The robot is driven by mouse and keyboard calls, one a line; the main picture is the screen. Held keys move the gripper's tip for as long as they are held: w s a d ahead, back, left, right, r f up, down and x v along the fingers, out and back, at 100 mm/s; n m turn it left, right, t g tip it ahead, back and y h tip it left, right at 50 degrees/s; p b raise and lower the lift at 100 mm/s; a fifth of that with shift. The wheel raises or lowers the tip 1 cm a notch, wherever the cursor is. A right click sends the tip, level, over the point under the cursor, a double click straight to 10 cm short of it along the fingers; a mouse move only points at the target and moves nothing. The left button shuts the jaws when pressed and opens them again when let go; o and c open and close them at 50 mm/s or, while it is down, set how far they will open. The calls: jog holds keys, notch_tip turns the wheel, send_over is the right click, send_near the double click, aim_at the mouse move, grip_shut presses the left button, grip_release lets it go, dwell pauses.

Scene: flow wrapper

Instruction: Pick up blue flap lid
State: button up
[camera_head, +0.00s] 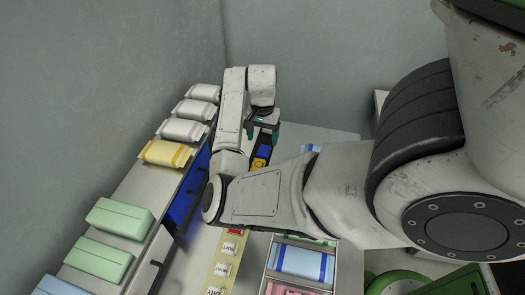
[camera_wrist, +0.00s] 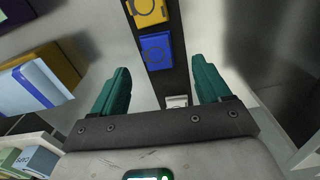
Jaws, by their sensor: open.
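The blue flap lid (camera_wrist: 157,50) is a small square with a round mark on its face. It sits on a dark narrow strip (camera_wrist: 183,75) in the wrist view, beside a yellow lid (camera_wrist: 149,11). In the head view the blue lid (camera_head: 264,152) shows just below my gripper (camera_head: 263,132). In the wrist view my gripper (camera_wrist: 161,66) is open, its two green fingers on either side of the strip. The blue lid lies ahead between the fingertips, with nothing held. I cannot tell the exact height gap.
Several white packs (camera_head: 184,130), a yellow pack (camera_head: 165,152) and green packs (camera_head: 120,215) line the left side. A blue panel (camera_head: 187,190) stands beside them. A tray with a light blue pack (camera_head: 300,262) is at the lower right. A small white piece (camera_wrist: 176,101) sits on the strip near my gripper.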

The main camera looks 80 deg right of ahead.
aim_at(264, 150)
jog(key=shift+s+f+p, duration=0.15)
jog(key=shift+f+p, duration=0.35)
jog(key=shift+f, duration=2.15)
jog(key=shift+c, duration=0.4)
jog(key=c, duration=1)
jog(key=shift+r, duration=0.1)
jog(key=shift+c, duration=0.2)
